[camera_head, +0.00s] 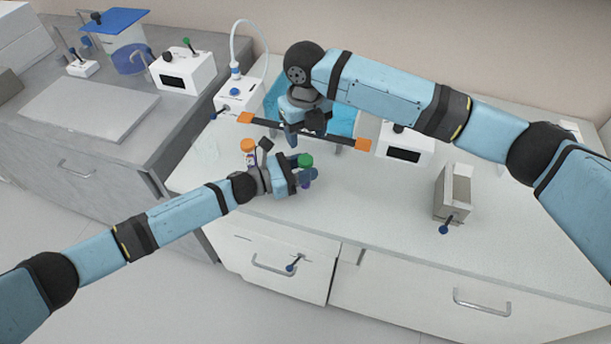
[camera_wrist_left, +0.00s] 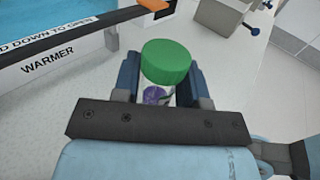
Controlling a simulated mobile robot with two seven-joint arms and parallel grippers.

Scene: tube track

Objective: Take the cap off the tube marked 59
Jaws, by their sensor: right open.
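A tube with a green cap (camera_head: 306,160) is at my left gripper (camera_head: 298,177), above or at the front of the white counter. In the left wrist view the green cap (camera_wrist_left: 166,61) stands above the two fingers of my left gripper (camera_wrist_left: 162,88), which close on the clear tube body below it. A purple patch shows on the tube; no number is readable. A tube with an orange cap (camera_head: 248,146) is just left of my left gripper, partly hidden by it. My right gripper (camera_head: 306,132) is open, pointing down behind the green cap at the warmer's bar.
The warmer's black bar with orange ends (camera_head: 345,140) crosses in front of its blue basin (camera_head: 273,100); its lettering shows in the left wrist view (camera_wrist_left: 48,60). A grey box device (camera_head: 452,193) stands to the right. White devices (camera_head: 404,146) stand behind.

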